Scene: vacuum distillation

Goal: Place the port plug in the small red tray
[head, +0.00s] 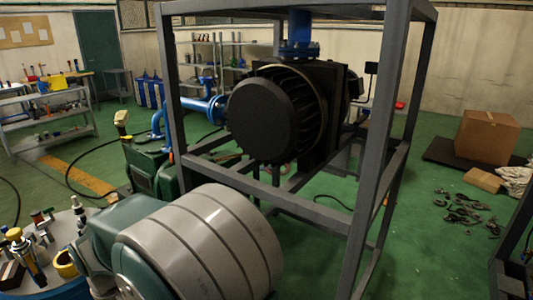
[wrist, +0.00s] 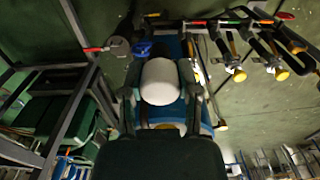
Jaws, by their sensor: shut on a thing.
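My gripper (wrist: 160,97) shows in the wrist view, with one dark finger on each side of a pale, rounded piece. I take this piece to be the port plug (wrist: 160,78); the gripper is shut on it, and its lower end is partly hidden. In the head view my large grey and green arm fills the lower middle, and neither the gripper nor the plug can be made out.
A grey metal frame (head: 372,150) holds a black motor-like machine (head: 262,118) with blue pipes. A round table with bottles and tools (head: 40,240) stands at the lower left. A cardboard box (head: 487,137) and scattered metal parts (head: 463,208) lie on the green floor at right.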

